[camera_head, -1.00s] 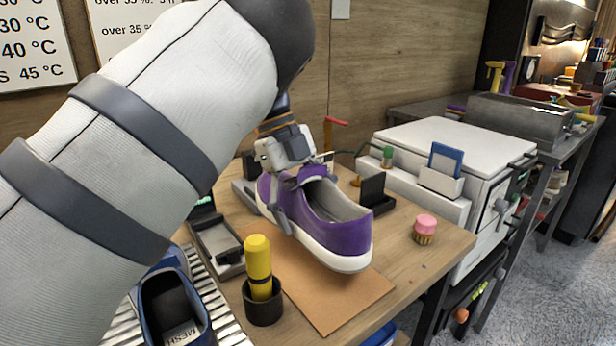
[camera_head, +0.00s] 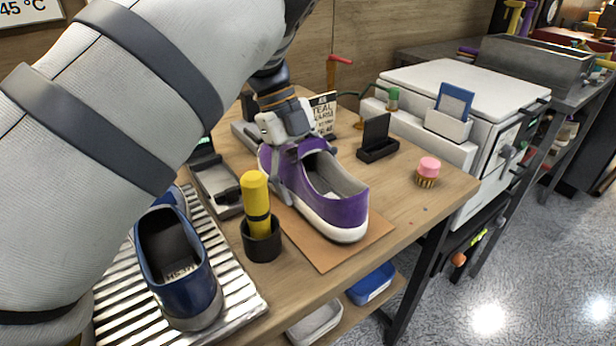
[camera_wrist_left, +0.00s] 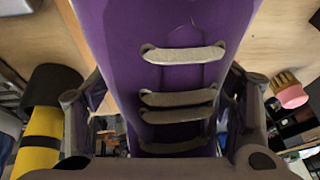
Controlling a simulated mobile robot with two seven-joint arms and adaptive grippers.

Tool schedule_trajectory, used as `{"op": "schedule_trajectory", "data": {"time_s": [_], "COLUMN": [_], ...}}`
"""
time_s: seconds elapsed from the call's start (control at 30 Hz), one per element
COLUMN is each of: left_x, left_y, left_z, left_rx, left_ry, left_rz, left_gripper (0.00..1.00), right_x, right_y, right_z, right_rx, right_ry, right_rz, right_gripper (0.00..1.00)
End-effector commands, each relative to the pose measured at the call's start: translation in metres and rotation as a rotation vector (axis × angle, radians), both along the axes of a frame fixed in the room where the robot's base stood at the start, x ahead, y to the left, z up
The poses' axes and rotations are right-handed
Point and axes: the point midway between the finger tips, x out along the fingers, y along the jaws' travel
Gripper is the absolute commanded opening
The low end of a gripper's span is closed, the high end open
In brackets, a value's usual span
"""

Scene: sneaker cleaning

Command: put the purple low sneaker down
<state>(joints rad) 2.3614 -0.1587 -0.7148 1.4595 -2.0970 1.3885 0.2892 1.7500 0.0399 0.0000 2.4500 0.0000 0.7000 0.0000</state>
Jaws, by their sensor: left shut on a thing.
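The purple low sneaker (camera_head: 338,208) has a white sole and a grey lining. It is over the brown mat (camera_head: 328,261) on the wooden bench, toe toward the back left and heel toward the front right. I cannot tell whether the sole touches the mat. My left gripper (camera_head: 282,168) is shut on the sneaker's front part from above, one finger on each side. In the left wrist view, the purple upper with its pale laces (camera_wrist_left: 180,98) lies between the fingers of the gripper (camera_wrist_left: 165,112). My right gripper is not in view.
A yellow-handled tool (camera_head: 257,198) stands in a black cup (camera_head: 262,241) left of the mat. A blue sneaker (camera_head: 181,262) sits on a slatted rack (camera_head: 243,301). A pink-topped brush (camera_head: 428,170) and a black holder (camera_head: 377,143) stand to the right. Bare bench lies between them.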

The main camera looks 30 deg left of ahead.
Motion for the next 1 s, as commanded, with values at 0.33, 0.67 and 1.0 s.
{"op": "schedule_trajectory", "data": {"time_s": [0.33, 0.67, 1.0], "left_x": [0.000, 0.000, 0.000], "left_y": [0.000, 0.000, 0.000], "left_z": [-0.005, -0.010, -0.011], "left_rx": [0.000, 0.000, -0.001], "left_ry": [0.000, -0.001, 0.001], "left_rz": [0.000, -0.001, -0.001], "left_gripper": [0.34, 0.88, 0.98], "right_x": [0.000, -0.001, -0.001], "right_y": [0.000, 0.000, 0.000], "right_z": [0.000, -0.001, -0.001], "right_rx": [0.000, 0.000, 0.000], "right_ry": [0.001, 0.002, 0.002], "right_rz": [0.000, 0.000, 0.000], "right_gripper": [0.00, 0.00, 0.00]}}
